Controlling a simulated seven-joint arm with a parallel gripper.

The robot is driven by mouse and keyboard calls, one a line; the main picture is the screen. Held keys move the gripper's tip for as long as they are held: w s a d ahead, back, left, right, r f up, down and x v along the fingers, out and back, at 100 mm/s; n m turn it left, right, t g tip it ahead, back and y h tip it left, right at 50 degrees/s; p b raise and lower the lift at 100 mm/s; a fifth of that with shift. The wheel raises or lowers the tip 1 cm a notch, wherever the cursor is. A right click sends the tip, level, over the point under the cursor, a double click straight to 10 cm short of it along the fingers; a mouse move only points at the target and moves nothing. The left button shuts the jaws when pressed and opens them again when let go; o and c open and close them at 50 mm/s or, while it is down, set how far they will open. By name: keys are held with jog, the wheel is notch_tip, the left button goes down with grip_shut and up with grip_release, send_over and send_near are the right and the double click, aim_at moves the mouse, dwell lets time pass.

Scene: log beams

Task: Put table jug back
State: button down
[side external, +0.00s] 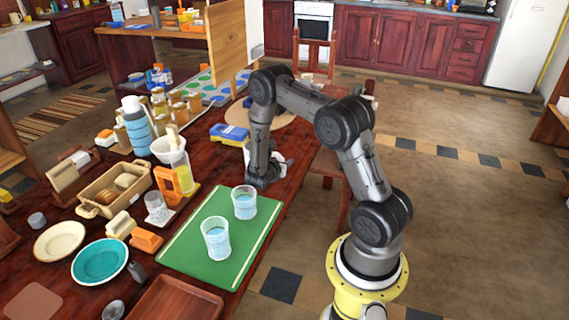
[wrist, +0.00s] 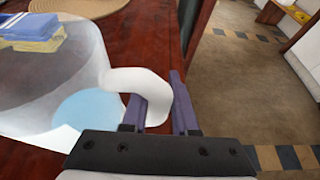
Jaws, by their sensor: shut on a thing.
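The table jug (wrist: 50,95) is large in the wrist view, a translucent pale body with a looped white handle (wrist: 140,80) and a blue patch low on it. My gripper (wrist: 158,100) is shut on the handle, one finger inside the loop and one outside. In the side view my gripper (side external: 266,180) is low over the table's right edge, beyond the green mat. There the arm hides most of the jug; only small white parts show beside the gripper. I cannot tell whether the jug touches the table.
Two glasses of blue liquid (side external: 216,240) (side external: 244,203) stand on the green mat (side external: 190,255). A blue and yellow pack (side external: 230,134) and a round woven mat (side external: 240,112) lie beyond. A white pitcher-like container (side external: 170,150), basket (side external: 115,188) and plates crowd the left. Floor is open right.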

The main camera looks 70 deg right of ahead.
jog(key=shift+f, duration=0.25)
jog(key=shift+f, duration=0.1)
jog(key=c, duration=0.7)
grip_release()
